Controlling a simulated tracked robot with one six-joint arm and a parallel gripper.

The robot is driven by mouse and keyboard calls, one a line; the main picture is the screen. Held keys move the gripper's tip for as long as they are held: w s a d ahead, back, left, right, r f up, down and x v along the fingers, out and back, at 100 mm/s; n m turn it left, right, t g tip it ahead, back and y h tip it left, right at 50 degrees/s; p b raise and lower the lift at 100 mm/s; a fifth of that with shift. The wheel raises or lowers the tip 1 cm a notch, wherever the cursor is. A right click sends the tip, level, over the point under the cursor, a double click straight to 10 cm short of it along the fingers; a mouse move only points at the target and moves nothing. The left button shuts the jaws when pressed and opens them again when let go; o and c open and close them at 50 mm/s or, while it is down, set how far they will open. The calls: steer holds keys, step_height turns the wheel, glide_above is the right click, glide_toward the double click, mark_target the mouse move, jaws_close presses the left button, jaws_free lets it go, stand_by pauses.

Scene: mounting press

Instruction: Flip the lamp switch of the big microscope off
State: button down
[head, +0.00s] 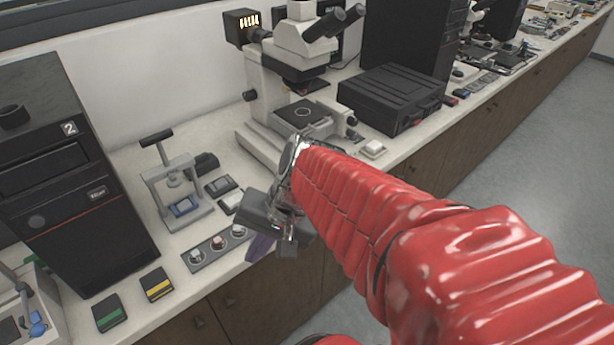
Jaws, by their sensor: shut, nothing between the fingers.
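The big microscope (262,80), pale with dark eyepieces, stands on the bench at the top centre in the head view. Its lamp housing (242,26) at the upper left is black with glowing slots, so the lamp looks lit. I cannot make out the lamp switch; part of the microscope base is hidden behind my red arm. My gripper (284,243) is shut and empty. In the picture it is below the microscope base, over the bench's front edge and apart from the microscope.
A mounting press (172,190) stands left of my gripper, with a strip of small round samples (217,242) in front. A dark tower (62,170) is at the left. A black case (393,97) and a small white box (374,149) lie right of the microscope. Floor is at right.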

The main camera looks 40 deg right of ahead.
steer(key=w+d+f+m+t+y, duration=0.1)
steer(key=w+d+f+m+t, duration=0.1)
steer(key=d+m, duration=0.45)
steer(key=w+d+f+m+t+y, duration=0.1)
steer(key=w+d+f+m+t, duration=0.15)
steer(key=d+m, duration=0.45)
steer(key=s+d+f+m+t+h, duration=0.1)
steer(key=d+m+t+h, duration=0.1)
steer(key=d+m, duration=0.4)
steer(key=s+d+f+m+t+h, duration=0.1)
steer(key=s+d+m+t+h, duration=0.1)
steer(key=d+m, duration=0.5)
steer(key=d+h, duration=0.1)
steer(key=d, duration=0.2)
steer(key=shift+s+f+t, duration=0.3)
steer(key=shift+f+t, duration=0.05)
steer(key=x, duration=0.4)
steer(key=r+x, duration=0.1)
steer(key=x, duration=0.7)
steer(key=shift+w+a+r, duration=0.15)
steer(key=shift+w+a, duration=0.05)
steer(key=shift+w, duration=0.9)
steer(key=shift+d+r, duration=0.1)
steer(key=shift+d, duration=0.1)
